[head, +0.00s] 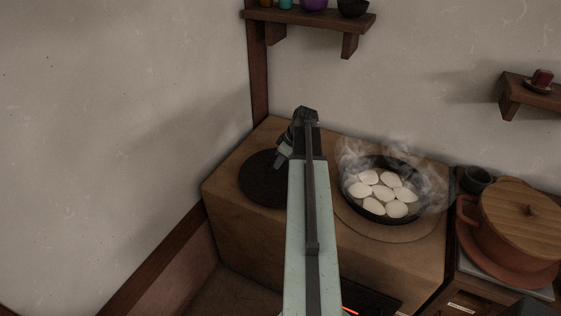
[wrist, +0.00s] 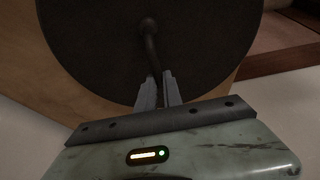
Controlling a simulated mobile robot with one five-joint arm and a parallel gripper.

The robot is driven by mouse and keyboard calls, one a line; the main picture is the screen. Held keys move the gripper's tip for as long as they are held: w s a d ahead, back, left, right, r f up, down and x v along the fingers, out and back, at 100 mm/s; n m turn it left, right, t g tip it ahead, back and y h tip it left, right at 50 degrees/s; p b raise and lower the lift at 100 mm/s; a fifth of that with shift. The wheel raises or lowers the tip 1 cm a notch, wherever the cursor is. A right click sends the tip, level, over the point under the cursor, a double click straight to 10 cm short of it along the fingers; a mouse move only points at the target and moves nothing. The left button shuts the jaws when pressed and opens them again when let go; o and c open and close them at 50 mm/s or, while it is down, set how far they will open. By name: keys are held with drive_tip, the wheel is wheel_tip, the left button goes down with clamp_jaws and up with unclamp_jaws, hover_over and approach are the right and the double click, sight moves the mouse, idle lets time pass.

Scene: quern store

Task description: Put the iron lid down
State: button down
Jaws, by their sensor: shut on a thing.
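The iron lid (head: 262,185) is a dark round disc at the left end of the stove top, partly hidden behind my arm. In the wrist view the lid (wrist: 95,45) fills the upper middle, with a thin dark handle rising from it. My gripper (head: 281,160) is shut on that handle; in the wrist view its two grey fingers (wrist: 158,88) close around the handle's near end. The lid looks level, on or very close to the stove top (head: 235,215); I cannot tell whether it touches.
A black pan (head: 383,213) with several pale round pieces steams on the stove to the right of my arm. A lidded clay pot (head: 487,227) and a small dark cup (head: 476,180) stand further right. A wall shelf (head: 325,18) hangs above, another (head: 530,95) at right.

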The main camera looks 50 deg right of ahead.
drive_tip(key=c, duration=1.6)
unclamp_jaws()
drive_tip(key=shift+o, duration=0.5)
drive_tip(key=shift+s+r, duration=0.1)
drive_tip(key=shift+w+a, duration=0.1)
drive_tip(key=shift+w, duration=0.15)
drive_tip(key=shift+r+p, duration=0.15)
drive_tip(key=shift+p, duration=0.15)
drive_tip(key=p+v, duration=1.1)
drive_tip(key=v, duration=0.1)
